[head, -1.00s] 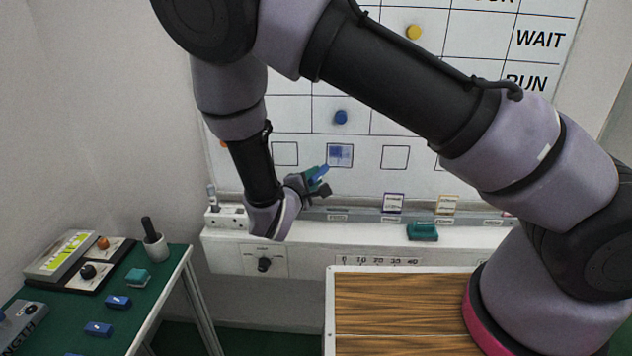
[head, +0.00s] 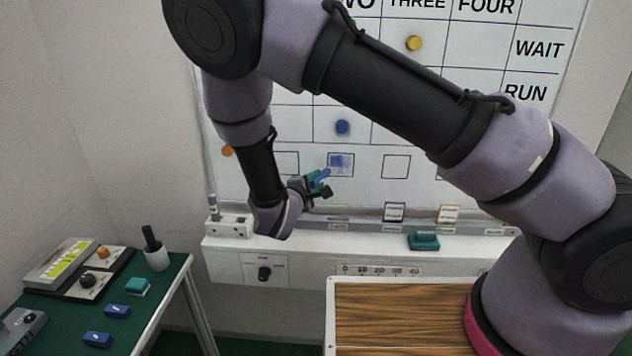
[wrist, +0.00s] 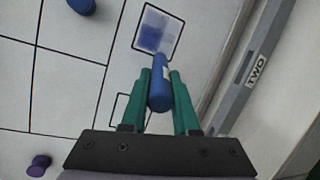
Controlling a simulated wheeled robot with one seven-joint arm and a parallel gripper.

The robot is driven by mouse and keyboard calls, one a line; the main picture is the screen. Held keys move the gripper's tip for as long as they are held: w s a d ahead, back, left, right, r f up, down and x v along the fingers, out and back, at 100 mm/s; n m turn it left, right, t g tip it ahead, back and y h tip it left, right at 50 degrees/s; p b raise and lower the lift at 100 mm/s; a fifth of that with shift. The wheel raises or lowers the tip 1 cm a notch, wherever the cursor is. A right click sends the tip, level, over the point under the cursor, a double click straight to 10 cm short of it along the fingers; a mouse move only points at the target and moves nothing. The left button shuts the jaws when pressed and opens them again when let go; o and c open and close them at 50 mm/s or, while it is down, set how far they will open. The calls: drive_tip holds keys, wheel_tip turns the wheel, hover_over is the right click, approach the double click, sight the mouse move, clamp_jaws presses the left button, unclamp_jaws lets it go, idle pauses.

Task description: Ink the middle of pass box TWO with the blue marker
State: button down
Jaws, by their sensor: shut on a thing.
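My gripper (wrist: 160,98) is shut on the blue marker (wrist: 159,88), between its green fingers. The marker's tip end points at pass box TWO (wrist: 172,20), a black-outlined square on the whiteboard. The box holds a blue ink patch (wrist: 154,36) covering much of its inside, with pale edges. Whether the tip touches the board cannot be told.
A blue magnet (head: 342,127) is above the box. Empty square boxes (head: 396,166) lie either side. A green side table (head: 60,318) stands at left.

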drive_tip(key=shift+w, duration=0.85)
drive_tip(key=shift+d, duration=0.1)
drive_tip(key=shift+d, duration=3.6)
drive_tip(key=shift+a+r, duration=0.15)
drive_tip(key=shift+a, duration=1.1)
drive_tip(key=shift+a+r, duration=0.2)
drive_tip(key=shift+a, duration=1)
drive_tip(key=shift+a+r, duration=0.15)
drive_tip(key=shift+a, duration=1.1)
drive_tip(key=shift+r, duration=0.5)
drive_tip(key=d, duration=0.7)
drive_tip(key=shift+d, duration=0.2)
drive_tip(key=shift+s, duration=0.15)
